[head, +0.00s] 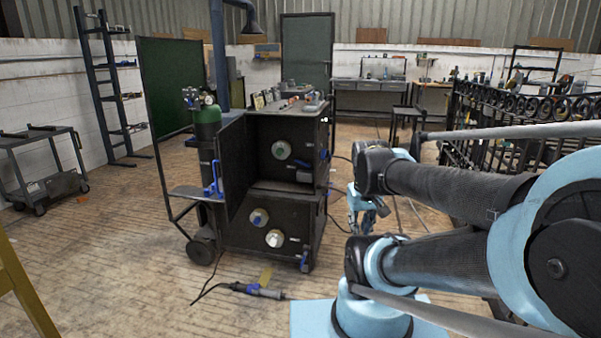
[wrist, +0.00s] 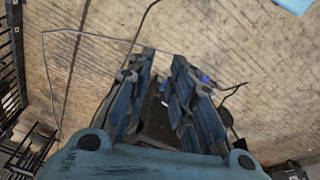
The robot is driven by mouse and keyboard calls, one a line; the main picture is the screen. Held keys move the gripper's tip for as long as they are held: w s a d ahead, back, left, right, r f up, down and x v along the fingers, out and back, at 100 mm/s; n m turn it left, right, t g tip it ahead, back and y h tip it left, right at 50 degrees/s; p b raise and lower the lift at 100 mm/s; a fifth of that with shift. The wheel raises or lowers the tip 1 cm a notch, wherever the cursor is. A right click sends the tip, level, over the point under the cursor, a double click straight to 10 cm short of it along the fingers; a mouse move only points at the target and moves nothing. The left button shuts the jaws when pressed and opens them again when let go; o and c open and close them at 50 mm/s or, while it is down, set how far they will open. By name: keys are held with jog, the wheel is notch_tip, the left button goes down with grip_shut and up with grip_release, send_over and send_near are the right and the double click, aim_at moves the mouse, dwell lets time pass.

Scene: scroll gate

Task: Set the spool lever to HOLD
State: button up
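A black cabinet (head: 262,215) on a wheeled cart stands left of my arm in the head view. It has round knobs on its front, and its side door or panel stands open. A blue handle (head: 213,182) shows at its left and a blue part (head: 324,155) on its right side. I cannot tell which part is the spool lever, and no HOLD mark is readable. My gripper (head: 367,212) is right of the cabinet, apart from it in the picture. In the wrist view my gripper (wrist: 163,58) points at the floor with its fingers spread and nothing clearly held.
A green gas cylinder (head: 207,135) stands on the cart's left. A torch or tool with a cable (head: 258,291) lies on the floor in front. A black scroll railing (head: 520,122) is at right. Grey cart (head: 40,165) stands far left. The left floor is mostly clear.

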jog(key=w+r+n, duration=0.1)
jog(key=w+n, duration=0.1)
jog(key=w, duration=0.4)
jog(key=w+r+n+t+h, duration=0.1)
jog(key=w+r+n, duration=0.1)
jog(key=w, duration=0.4)
jog(key=w+d+r+n+t+h, duration=0.1)
jog(key=w+r+n, duration=0.1)
jog(key=w, duration=0.4)
jog(key=shift+w+d+r+n, duration=0.1)
jog(key=shift+r+n, duration=0.15)
jog(key=shift+n, duration=0.05)
grip_shut()
jog(key=w+a+n+t+h, duration=0.15)
jog(key=w+n, duration=0.25)
jog(key=w, duration=0.5)
jog(key=w+a+n+t+y, duration=0.1)
jog(key=w+a+n+t, duration=0.15)
jog(key=w, duration=0.75)
jog(key=n+t, duration=0.5)
jog(key=n, duration=1)
send_near(303, 163)
jog(key=s+a+f, duration=0.1)
jog(key=a+f, duration=0.4)
jog(key=shift+w+a+f+n+y, duration=0.1)
jog(key=shift+a+f+n+y, duration=0.1)
jog(key=shift+f+n+y, duration=0.3)
jog(key=shift+f, duration=0.1)
